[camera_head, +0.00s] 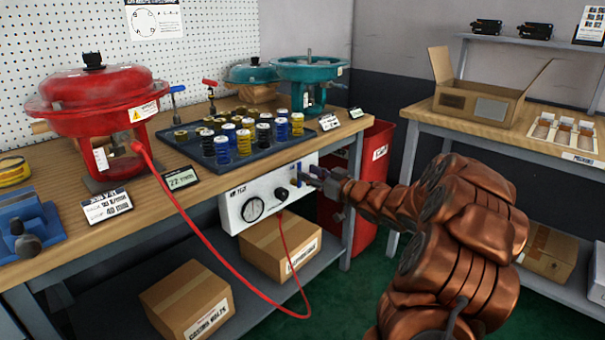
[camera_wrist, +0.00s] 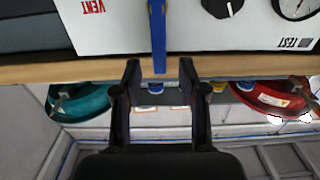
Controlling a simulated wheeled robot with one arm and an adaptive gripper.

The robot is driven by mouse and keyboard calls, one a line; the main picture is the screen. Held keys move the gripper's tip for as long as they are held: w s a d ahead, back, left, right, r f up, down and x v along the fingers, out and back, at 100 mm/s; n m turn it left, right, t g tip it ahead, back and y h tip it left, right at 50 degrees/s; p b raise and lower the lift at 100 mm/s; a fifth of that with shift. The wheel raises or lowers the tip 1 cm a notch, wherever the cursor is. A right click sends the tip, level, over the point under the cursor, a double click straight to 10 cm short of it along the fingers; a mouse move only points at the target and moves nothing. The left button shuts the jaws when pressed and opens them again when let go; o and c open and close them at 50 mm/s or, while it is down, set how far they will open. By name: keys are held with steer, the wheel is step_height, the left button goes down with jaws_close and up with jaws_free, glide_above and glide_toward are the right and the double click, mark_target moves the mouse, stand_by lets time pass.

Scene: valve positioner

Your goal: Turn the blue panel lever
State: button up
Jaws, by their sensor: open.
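A white control panel (camera_head: 238,215) hangs under the front edge of the workbench, with a gauge and a black knob. The blue panel lever (camera_head: 299,172) is at its right end. In the wrist view, which shows the panel upside down, the long blue lever (camera_wrist: 157,35) lies by the red VENT label. My gripper (camera_head: 311,178) is close to the panel's right end. In the wrist view my gripper (camera_wrist: 160,66) has its fingers apart, and the lever's tip lies in line with the gap between the fingertips. Contact cannot be seen.
The workbench (camera_head: 290,150) holds a red actuator (camera_head: 95,88), a tray of springs and teal actuators. A red hose (camera_head: 200,228) loops down in front. A red bin (camera_head: 372,175) stands behind my arm. Cardboard boxes sit on the lower shelf.

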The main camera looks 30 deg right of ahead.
steer(key=shift+x, duration=1.6)
steer(key=shift+c, duration=0.4)
jaws_close()
